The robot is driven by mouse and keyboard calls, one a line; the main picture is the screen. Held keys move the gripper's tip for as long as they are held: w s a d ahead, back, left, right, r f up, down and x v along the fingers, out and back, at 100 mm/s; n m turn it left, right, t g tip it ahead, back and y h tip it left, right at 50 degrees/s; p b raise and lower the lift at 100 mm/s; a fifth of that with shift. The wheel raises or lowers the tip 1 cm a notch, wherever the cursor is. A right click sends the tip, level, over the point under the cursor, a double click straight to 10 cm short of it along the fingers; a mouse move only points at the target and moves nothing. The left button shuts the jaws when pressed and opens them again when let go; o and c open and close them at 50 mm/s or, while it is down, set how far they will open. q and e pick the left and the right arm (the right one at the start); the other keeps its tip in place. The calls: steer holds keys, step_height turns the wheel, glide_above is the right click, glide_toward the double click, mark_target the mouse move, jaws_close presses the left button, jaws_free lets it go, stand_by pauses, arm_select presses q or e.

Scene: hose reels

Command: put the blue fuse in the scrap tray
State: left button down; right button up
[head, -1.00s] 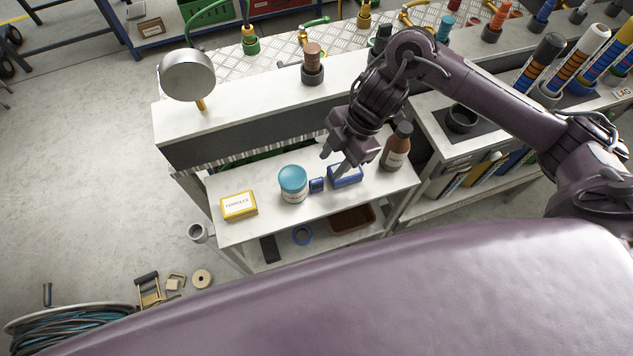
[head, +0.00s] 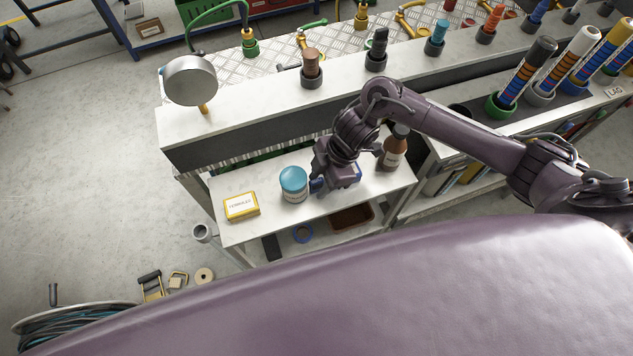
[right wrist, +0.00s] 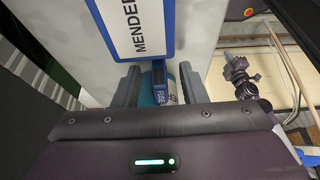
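The blue fuse (right wrist: 160,88) is a small blue piece marked FUSE. In the right wrist view it lies between the two fingers of my right gripper (right wrist: 159,88), with space showing on both sides. In the head view the right gripper (head: 319,187) is down at the bench shelf, between the teal-lidded jar and the blue box, and mostly hides the fuse. A reddish-brown tray (head: 366,213) sits on the lower shelf; I read no label on it, so I cannot confirm it is the scrap tray. My left gripper is not in view.
The teal-lidded jar (head: 293,182) stands close left of my right gripper. A blue box marked MENDER (right wrist: 137,28) is close by. A brown bottle (head: 392,152) stands to the right, a yellow box (head: 240,206) to the left.

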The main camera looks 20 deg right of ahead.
mark_target(312, 182)
steer(key=shift+c, duration=0.2)
jaws_close()
step_height(312, 182, up, 6)
step_height(312, 182, up, 14)
steer(key=p, duration=0.2)
steer(key=w+d+f+m+t+h+b, duration=0.1)
steer(key=w+d+m+t+h+b, duration=0.1)
steer(key=m, duration=0.7)
steer(key=w+d+f+m+t+h+b, duration=0.2)
steer(key=w+d+m+b, duration=0.2)
steer(key=m, duration=0.5)
steer(key=b, duration=0.2)
steer(key=shift+w+d+t+b, duration=0.3)
